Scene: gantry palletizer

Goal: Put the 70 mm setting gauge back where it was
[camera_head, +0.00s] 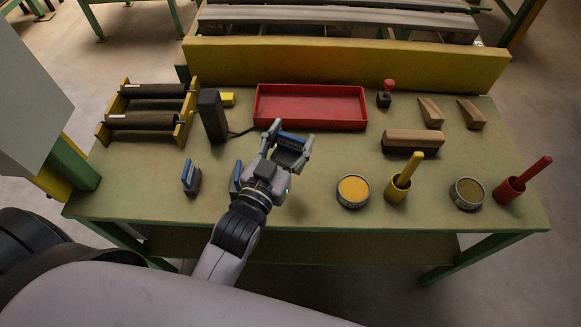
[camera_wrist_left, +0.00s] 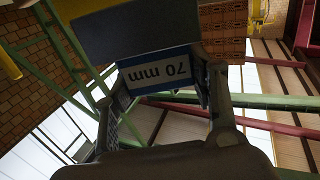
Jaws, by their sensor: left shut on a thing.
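My left gripper (camera_head: 290,149) is above the green table, in front of the red tray. It is shut on the 70 mm setting gauge (camera_head: 291,138), a dark block with a blue face. In the left wrist view the gauge (camera_wrist_left: 158,72) sits between the two fingers, and its blue and white label reads "70 mm" upside down. Two other blue-topped gauges stand on the table: one at the left (camera_head: 191,177), and one (camera_head: 236,178) partly hidden behind my left wrist. My right gripper is not in view.
The red tray (camera_head: 310,124) looks empty. A dark upright device (camera_head: 212,115) and a roller stand (camera_head: 149,117) are at the left.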

